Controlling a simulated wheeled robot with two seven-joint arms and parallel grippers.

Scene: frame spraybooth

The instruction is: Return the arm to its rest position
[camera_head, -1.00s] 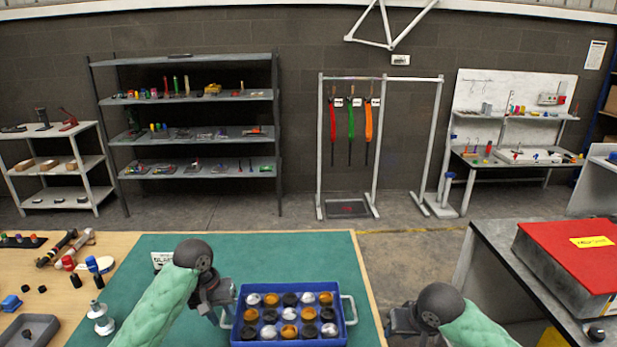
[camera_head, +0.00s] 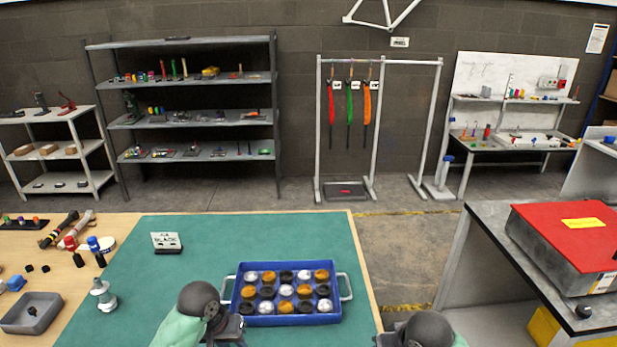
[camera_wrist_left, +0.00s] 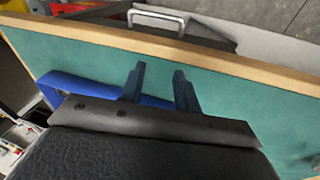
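My left arm comes in low in the head view, its left gripper (camera_head: 228,332) just outside the near left corner of the blue tray (camera_head: 290,321). In the left wrist view its two fingers (camera_wrist_left: 160,74) are apart with nothing between them. A blue edge of the tray (camera_wrist_left: 68,84) shows beside and behind the gripper there. My right gripper (camera_head: 392,340) is at the bottom edge of the head view, right of the tray; its fingers are too cut off to tell. The tray holds several round orange, black and white pieces in rows.
Bottles, tools and a grey bin (camera_head: 32,313) stand at left. A grey table with a red-lidded box (camera_head: 570,235) is at right, across a gap.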

